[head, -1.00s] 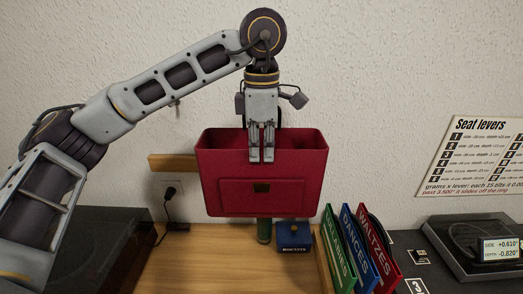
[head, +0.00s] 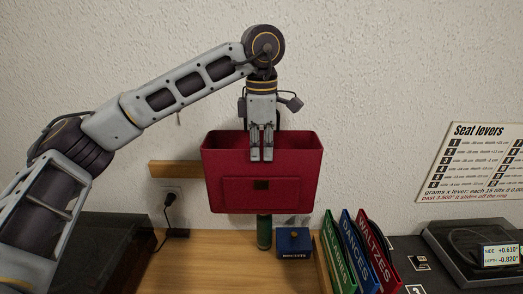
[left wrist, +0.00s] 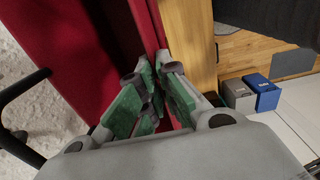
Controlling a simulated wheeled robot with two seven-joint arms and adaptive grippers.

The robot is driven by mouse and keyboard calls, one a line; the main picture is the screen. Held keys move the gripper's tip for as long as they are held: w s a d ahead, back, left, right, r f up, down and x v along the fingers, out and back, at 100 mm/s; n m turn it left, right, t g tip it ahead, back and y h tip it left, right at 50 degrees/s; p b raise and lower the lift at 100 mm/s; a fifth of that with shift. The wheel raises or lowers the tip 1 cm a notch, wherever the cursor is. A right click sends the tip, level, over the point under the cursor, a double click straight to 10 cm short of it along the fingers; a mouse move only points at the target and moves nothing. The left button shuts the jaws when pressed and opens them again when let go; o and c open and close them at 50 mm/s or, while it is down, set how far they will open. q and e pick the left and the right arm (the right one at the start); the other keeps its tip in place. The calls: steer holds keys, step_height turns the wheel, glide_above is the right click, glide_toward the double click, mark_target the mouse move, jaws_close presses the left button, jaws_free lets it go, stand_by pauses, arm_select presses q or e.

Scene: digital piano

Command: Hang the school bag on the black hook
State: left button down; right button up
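The school bag (head: 225,200) is a red, open-topped box shape. It is upright in front of the wall, above the wooden shelf. My left gripper (head: 261,158) is shut on the middle of the bag's near top wall. In the left wrist view, the bag's red side (left wrist: 60,45) runs up to my fingers (left wrist: 160,75). A dark upright piece (head: 279,117) shows just behind the gripper; I cannot tell whether it is the hook or a bag loop. A black curved bar (left wrist: 22,92) is at the left of the left wrist view. My right gripper is not in view.
A wooden rail (head: 172,169) is on the wall behind the bag. A green cylinder (head: 264,232) and a blue box (head: 293,244) are below it. Upright books (head: 358,252) stand at right, with a scale (head: 470,245) beyond. A plug and cable (head: 171,200) are at left.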

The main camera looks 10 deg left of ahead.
arm_select(q)
steer(key=shift+w+a+p, duration=0.2)
steer(key=shift+w+p, duration=0.2)
steer(key=shift+w, duration=0.6)
steer(key=shift+w+a+p, duration=0.2)
steer(key=shift+w+p, duration=0.15)
steer(key=shift+w, duration=0.7)
steer(key=shift+w+a+p, duration=0.2)
steer(key=shift+w+p, duration=0.2)
steer(key=shift+w, duration=0.6)
steer(key=shift+f+b, duration=0.45)
steer(key=shift+f, duration=0.45)
steer(key=c, duration=1.6)
jaws_free()
steer(key=shift+o, duration=0.2)
steer(key=shift+r+p, duration=1.6)
steer(key=shift+r, duration=0.9)
